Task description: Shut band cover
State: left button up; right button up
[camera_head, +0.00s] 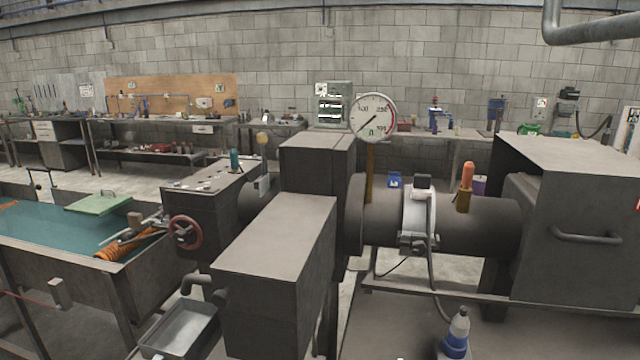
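A dark grey machine with a horizontal tube (470,228) fills the centre and right. A white band (419,216) wraps around the tube, with a small black-topped block on it and a dark fitting with a cable below. A large grey box-shaped housing (275,262) stands in front of the machine's middle, with a taller housing (318,168) behind it. Another big grey box with a handle (586,236) encloses the tube's right end. I cannot tell which of these parts is the band cover, or whether it is open. Neither of my grippers is in view.
A round dial gauge (373,118) stands above the tube. A red handwheel (184,233) sits at the machine's left. A metal tray (180,330) and a blue-and-white bottle (456,336) are low in front. A teal-topped table (62,232) stands at left.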

aim_at(581, 249)
jog(key=z, duration=1.4)
